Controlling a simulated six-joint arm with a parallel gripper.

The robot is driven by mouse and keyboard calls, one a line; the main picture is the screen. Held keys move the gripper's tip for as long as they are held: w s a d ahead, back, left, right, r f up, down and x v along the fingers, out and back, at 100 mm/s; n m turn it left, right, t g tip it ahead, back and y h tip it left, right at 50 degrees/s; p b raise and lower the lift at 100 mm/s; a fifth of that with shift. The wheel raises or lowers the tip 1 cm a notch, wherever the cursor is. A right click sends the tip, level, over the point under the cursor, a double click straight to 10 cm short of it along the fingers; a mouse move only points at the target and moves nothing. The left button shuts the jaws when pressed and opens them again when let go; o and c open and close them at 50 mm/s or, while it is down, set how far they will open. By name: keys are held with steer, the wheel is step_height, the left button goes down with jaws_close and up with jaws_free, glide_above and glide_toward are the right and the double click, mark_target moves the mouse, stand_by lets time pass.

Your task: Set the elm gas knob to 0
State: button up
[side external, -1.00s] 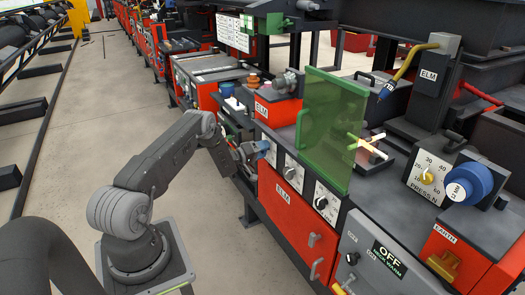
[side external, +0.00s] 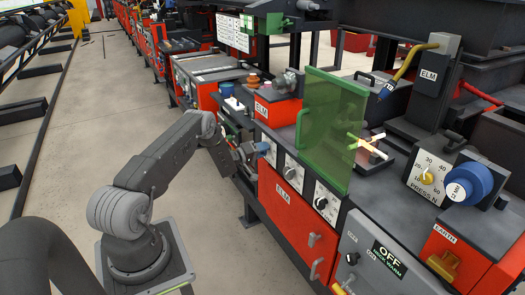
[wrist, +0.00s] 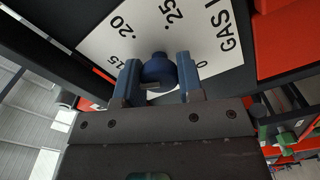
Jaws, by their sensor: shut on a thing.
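The elm gas knob (wrist: 158,70) is blue and round and stands out from a white dial plate (wrist: 98,42). The wrist view shows 15, 20, 25 and 0 on the plate, with part of a GAS label. My gripper (wrist: 161,76) is shut on the knob, with one blue finger on each side. I cannot tell which number the knob's pointer is at. In the side view my gripper (side external: 249,154) is at the front of the red ELM cabinet (side external: 285,222), at the left end of its dial row, and hides most of that dial.
Two more white dials with dark knobs (side external: 291,170) (side external: 321,203) sit to the right on the same panel. A green see-through screen (side external: 330,125) stands above them. The aisle floor (side external: 110,120) behind my arm is clear.

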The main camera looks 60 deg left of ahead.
steer(key=n, duration=0.3)
steer(key=shift+n, duration=0.4)
steer(key=n, duration=0.3)
steer(key=shift+f+n, duration=0.1)
steer(key=shift+n, duration=0.2)
steer(key=n, duration=0.4)
steer(key=shift+n, duration=0.3)
steer(key=n, duration=0.3)
steer(key=shift+n, duration=0.3)
steer(key=n, duration=0.4)
steer(key=shift+n, duration=0.3)
steer(key=n, duration=0.3)
steer(key=shift+d+n, duration=0.1)
steer(key=shift+n, duration=0.2)
steer(key=n, duration=0.4)
steer(key=shift+n, duration=1.9)
